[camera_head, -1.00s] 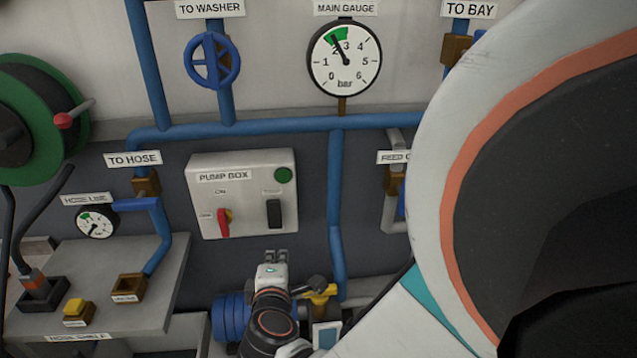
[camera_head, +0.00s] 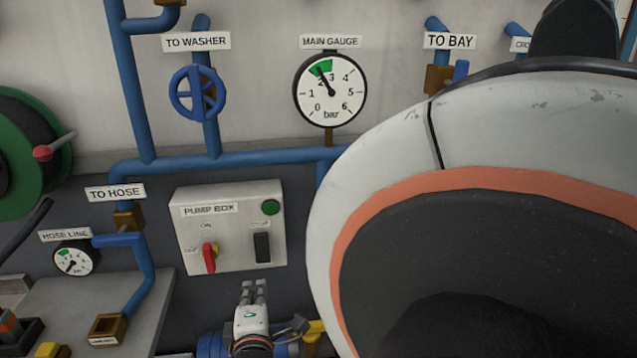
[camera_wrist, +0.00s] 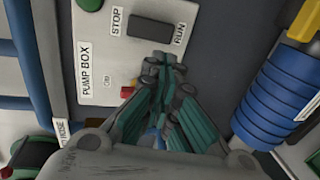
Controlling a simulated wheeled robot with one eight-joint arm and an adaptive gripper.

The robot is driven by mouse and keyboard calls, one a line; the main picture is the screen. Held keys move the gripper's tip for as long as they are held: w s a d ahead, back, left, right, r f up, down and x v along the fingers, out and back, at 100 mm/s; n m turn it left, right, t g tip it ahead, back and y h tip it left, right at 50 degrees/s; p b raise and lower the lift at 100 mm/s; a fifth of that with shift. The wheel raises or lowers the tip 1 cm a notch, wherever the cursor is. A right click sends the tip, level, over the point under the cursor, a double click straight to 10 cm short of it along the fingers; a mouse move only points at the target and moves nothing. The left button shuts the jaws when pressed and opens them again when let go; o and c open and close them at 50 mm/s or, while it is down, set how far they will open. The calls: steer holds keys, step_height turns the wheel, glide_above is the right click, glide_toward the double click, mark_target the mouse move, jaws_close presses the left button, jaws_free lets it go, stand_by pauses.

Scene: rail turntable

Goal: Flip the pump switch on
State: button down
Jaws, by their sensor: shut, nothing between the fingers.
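The pump box (camera_head: 193,232) is a pale grey panel on the wall with a black rocker switch (camera_head: 262,247). In the wrist view the black rocker (camera_wrist: 150,28) sits between labels reading STOP and RUN; its tilt is too small to tell. Left of it in the head view is a red handle (camera_head: 209,258) on a yellow base, pointing roughly downward, below an ON label. A green round lamp or button (camera_head: 271,207) is at the box's top right. My gripper (camera_head: 254,286) is shut and empty, just below the box; in the wrist view its fingertips (camera_wrist: 163,66) appear close to the rocker.
Blue pipes (camera_head: 230,159) run above and left of the box. The main gauge (camera_head: 330,90) reads in its green band. A blue ribbed cylinder (camera_wrist: 275,95) lies beside my gripper in the wrist view. My arm hides the head view's right side.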

mark_target(262, 248)
steer(key=b+x, duration=0.2)
steer(key=x, duration=0.8)
steer(key=shift+w, duration=0.35)
steer(key=shift+f, duration=0.1)
